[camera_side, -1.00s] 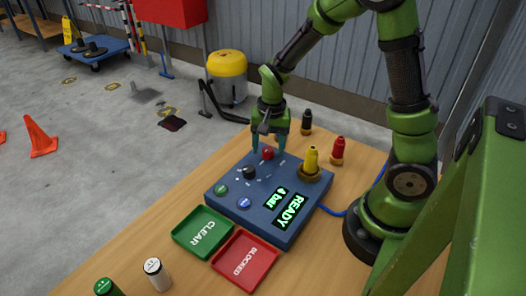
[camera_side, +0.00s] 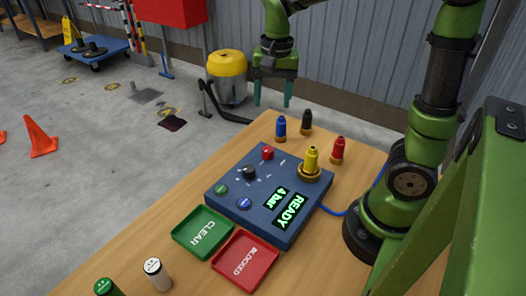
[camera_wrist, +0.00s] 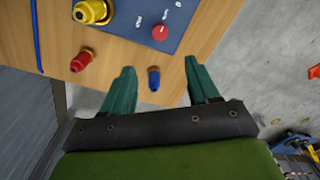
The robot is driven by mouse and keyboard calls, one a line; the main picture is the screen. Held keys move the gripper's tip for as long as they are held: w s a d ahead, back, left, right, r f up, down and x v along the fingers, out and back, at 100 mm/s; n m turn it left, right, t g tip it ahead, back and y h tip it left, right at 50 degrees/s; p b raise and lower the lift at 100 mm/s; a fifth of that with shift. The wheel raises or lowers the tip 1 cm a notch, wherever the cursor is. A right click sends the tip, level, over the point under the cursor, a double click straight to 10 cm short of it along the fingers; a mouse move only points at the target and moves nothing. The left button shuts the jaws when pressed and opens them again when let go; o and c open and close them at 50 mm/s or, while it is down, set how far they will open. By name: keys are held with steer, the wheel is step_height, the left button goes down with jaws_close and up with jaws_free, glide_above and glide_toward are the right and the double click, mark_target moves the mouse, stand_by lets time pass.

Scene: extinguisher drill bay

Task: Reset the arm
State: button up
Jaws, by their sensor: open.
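My gripper (camera_side: 272,92) is open and empty, raised above the far end of the table in the side view. In the wrist view its teal fingers (camera_wrist: 158,85) are spread apart, with a blue nozzle (camera_wrist: 153,78) visible below between them. In the side view the blue nozzle (camera_side: 280,127) stands upright on the table behind the blue control box (camera_side: 240,208). The box's screen (camera_side: 289,206) reads READY and 4 bar. A yellow nozzle (camera_side: 311,160) stands in a brass seat at the box's right corner.
A black nozzle (camera_side: 306,121) and a red nozzle (camera_side: 338,149) stand on the wooden table (camera_side: 130,245). A green CLEAR tray (camera_side: 183,240) and red BLOCKED tray (camera_side: 262,243) lie before the box. White (camera_side: 157,274) and green (camera_side: 106,287) cylinders stand front left.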

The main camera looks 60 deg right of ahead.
step_height(320, 180, up, 2)
stand_by(0.5)
steer(key=s+a+r+n+t+y, duration=0.1)
steer(key=s+a+r+n+t, duration=0.1)
steer(key=s+a+n+t, duration=0.4)
steer(key=s+a+n, duration=0.1)
steer(key=s+a, duration=0.1)
steer(key=s, duration=0.1)
steer(key=shift+a+r+t+y, duration=0.15)
steer(key=shift+r+t+y, duration=0.1)
steer(key=shift+t+y, duration=0.05)
